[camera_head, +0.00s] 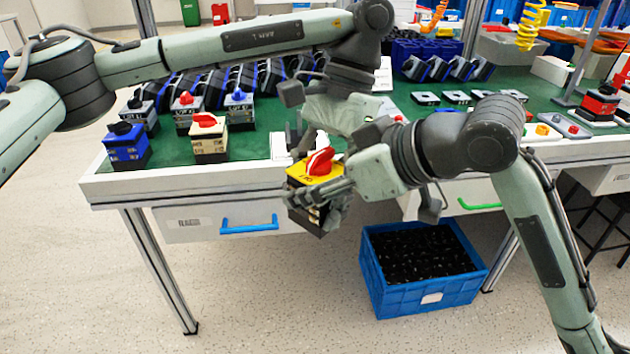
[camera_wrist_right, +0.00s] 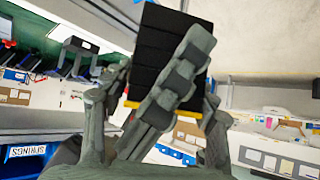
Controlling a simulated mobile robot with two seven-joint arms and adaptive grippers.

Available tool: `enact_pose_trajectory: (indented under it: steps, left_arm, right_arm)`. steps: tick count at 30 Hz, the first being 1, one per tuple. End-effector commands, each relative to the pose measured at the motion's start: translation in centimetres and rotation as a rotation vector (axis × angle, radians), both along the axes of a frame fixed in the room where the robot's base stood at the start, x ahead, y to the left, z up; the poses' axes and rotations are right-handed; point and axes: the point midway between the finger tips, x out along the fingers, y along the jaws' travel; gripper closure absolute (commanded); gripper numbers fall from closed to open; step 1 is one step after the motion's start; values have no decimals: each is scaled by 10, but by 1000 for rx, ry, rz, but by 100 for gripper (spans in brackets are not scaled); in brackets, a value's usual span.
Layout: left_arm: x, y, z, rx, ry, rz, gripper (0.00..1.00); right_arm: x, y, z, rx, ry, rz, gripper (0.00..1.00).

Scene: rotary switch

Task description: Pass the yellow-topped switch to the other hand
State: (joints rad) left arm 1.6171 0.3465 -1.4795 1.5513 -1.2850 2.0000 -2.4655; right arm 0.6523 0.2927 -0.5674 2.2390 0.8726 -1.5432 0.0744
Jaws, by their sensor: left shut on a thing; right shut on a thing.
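The yellow-topped switch (camera_head: 296,174) has a red knob and a dark body with pale labels. It is in the air in front of the table's front edge, knob up and slightly tilted. My left gripper (camera_head: 323,192) reaches down to it from above and is shut on it; its fingers are partly hidden. My right gripper (camera_head: 314,186) comes in from the right and is shut on it too, with fingers across its side. In the right wrist view the switch's black body (camera_wrist_right: 152,45) shows between grey fingers, its yellow edge lower down.
The green-topped table (camera_head: 262,146) lies behind. Switches with blue (camera_head: 126,148), white and red-knobbed cream (camera_head: 209,145) bodies stand at its left. A blue crate (camera_head: 410,298) of black parts is on the floor below right. The floor at the front left is clear.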

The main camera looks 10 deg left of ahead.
Motion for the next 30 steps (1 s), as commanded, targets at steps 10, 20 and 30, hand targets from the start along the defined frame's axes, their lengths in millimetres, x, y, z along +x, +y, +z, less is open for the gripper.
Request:
enact_pose_trajectory:
  steps: [10, 20, 30]
  left_arm:
    - [1, -1, 1, -3, -4, -2, 23]
    - [1, -1, 1, -3, -3, -1, 21]
    - [15, -11, 41, -3, -9, 0, 21]
  right_arm:
    - [-3, 2, 1, 3, 1, 8, 84]
    - [-2, 1, 1, 3, 1, 6, 84]
    - [-3, 2, 0, 2, 3, 8, 83]
